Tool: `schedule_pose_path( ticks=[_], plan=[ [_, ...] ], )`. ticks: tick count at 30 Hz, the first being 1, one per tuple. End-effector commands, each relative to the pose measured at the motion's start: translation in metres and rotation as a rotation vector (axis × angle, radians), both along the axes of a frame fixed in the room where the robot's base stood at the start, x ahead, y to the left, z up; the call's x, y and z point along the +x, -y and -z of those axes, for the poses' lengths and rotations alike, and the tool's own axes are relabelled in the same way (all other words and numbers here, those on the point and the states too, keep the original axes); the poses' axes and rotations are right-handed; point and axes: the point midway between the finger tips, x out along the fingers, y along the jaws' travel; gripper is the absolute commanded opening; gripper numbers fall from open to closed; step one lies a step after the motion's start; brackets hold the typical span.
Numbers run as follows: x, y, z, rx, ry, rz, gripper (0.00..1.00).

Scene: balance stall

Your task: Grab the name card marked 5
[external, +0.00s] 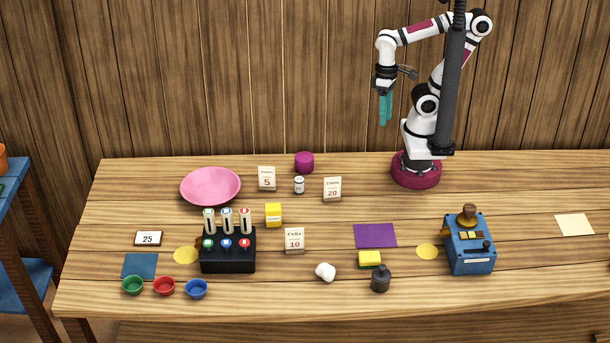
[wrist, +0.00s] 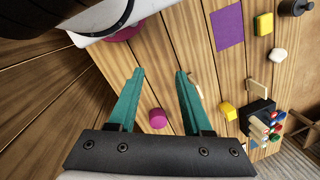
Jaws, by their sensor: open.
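The name card marked 5 (external: 267,179) stands upright at the back of the table, just right of the pink bowl. I cannot make it out in the wrist view. My gripper (external: 384,122) hangs in the air, pointing down, above the back edge of the table and to the right of the card. It is open and empty; its two teal fingers also show spread apart in the wrist view (wrist: 157,75). Two other name cards stand on the table: one marked 20 (external: 332,189) and one marked 10 (external: 294,240).
A magenta cylinder (external: 304,162) and a small white jar (external: 299,185) stand just right of the card. The pink bowl (external: 211,187) is close on its left. A yellow block (external: 273,215) and a black rack with tubes (external: 228,262) stand in front.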

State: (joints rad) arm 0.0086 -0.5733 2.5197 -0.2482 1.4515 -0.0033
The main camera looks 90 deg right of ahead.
Motion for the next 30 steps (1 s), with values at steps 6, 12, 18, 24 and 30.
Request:
schedule_pose_path(
  ticks=[6,12,18,24,30],
  plan=[
    [0.026,0.0,-0.03,-0.011,0.076,-0.059,0.5],
    [0.092,-0.007,-0.015,-0.03,0.287,-0.169,0.5],
    [0.18,-0.022,-0.005,-0.073,0.588,-0.259,0.5],
    [0.282,-0.031,-0.013,-0.244,1.036,-0.301,0.5],
    [0.315,-0.025,0.045,-0.44,1.274,-0.332,0.5]
  ],
)
